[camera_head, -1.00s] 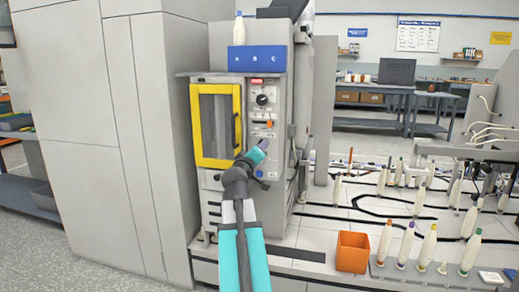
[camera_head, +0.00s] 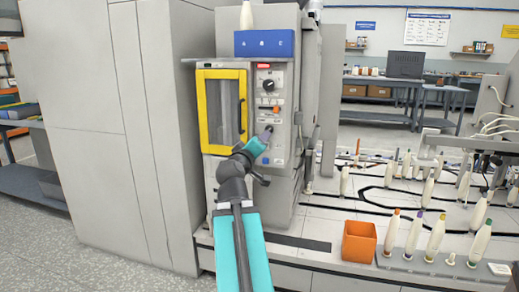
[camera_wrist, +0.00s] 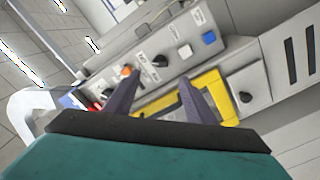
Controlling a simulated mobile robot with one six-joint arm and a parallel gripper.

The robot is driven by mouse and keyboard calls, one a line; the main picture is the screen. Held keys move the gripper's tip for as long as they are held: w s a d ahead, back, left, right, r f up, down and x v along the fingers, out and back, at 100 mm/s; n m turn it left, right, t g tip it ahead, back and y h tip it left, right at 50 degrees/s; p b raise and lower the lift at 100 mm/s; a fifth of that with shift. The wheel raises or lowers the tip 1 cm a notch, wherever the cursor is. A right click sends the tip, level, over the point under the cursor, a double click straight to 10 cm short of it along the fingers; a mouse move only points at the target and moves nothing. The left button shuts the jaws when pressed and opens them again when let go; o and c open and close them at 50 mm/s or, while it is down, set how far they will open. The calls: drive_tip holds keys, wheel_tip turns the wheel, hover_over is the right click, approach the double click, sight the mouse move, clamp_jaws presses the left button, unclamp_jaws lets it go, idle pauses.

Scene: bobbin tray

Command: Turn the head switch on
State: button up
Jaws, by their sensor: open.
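The grey machine's control panel (camera_head: 282,95) is right of a yellow-framed door (camera_head: 203,110). The panel carries a large black knob (camera_head: 268,85), an orange switch (camera_head: 276,108) and a blue button (camera_head: 265,160). Its labels are too small to read, so I cannot tell which control is the head switch. My gripper (camera_head: 267,133) is in front of the panel, below the orange switch, and hides part of it.
A blue bin (camera_head: 264,43) sits on top of the machine. An orange box (camera_head: 358,241) and a rack of bobbins (camera_head: 440,270) stand on the lower right deck, with more bobbins behind. A tall grey cabinet (camera_head: 110,140) fills the left.

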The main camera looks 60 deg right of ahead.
drive_tip(key=shift+s+a+f+b, duration=0.2)
drive_tip(key=shift+a+b, duration=0.45)
drive_tip(key=shift+b, duration=0.55)
drive_tip(key=shift+a+r, duration=0.15)
drive_tip(key=shift+r, duration=0.05)
